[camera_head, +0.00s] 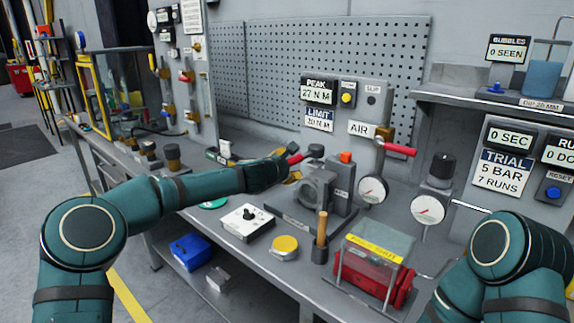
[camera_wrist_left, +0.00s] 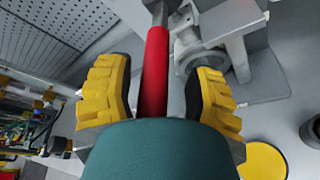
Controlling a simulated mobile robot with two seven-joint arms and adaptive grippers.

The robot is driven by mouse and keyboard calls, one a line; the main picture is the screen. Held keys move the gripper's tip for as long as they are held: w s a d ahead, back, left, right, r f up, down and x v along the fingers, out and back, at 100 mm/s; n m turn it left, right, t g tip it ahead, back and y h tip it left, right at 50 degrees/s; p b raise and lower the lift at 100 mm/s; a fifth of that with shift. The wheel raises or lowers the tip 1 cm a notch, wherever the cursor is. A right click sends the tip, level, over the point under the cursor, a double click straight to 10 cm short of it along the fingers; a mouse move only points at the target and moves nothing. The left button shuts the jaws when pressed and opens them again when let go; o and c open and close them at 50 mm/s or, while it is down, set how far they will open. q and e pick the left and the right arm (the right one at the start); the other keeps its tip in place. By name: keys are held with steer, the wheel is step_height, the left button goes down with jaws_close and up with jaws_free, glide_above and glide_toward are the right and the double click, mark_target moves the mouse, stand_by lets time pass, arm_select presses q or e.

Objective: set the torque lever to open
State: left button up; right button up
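The torque lever has a red grip (camera_head: 297,157) and a grey end (camera_head: 316,151) that sits over the grey valve body (camera_head: 318,187) on the bench. In the left wrist view the red grip (camera_wrist_left: 155,75) lies between the two yellow fingers of my left gripper (camera_wrist_left: 158,92), with a gap on each side. My left gripper also shows in the head view (camera_head: 286,169), at the grip's free end. It is open around the grip. My right arm is at the lower right of the head view; its gripper is out of view.
A panel (camera_head: 320,102) reads PEAK 27 N M. Another red handle (camera_head: 398,149) is on the air line beside a gauge (camera_head: 373,189). A wooden-handled tool (camera_head: 322,228), a yellow disc (camera_head: 285,244) and a clear-covered red box (camera_head: 376,262) stand in front of the valve.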

arm_select(q)
steer(key=shift+a+r, duration=0.15)
steer(key=shift+s+a, duration=0.1)
steer(key=shift+s, duration=0.1)
steer(key=v, duration=1.1)
steer(key=shift+s, duration=0.25)
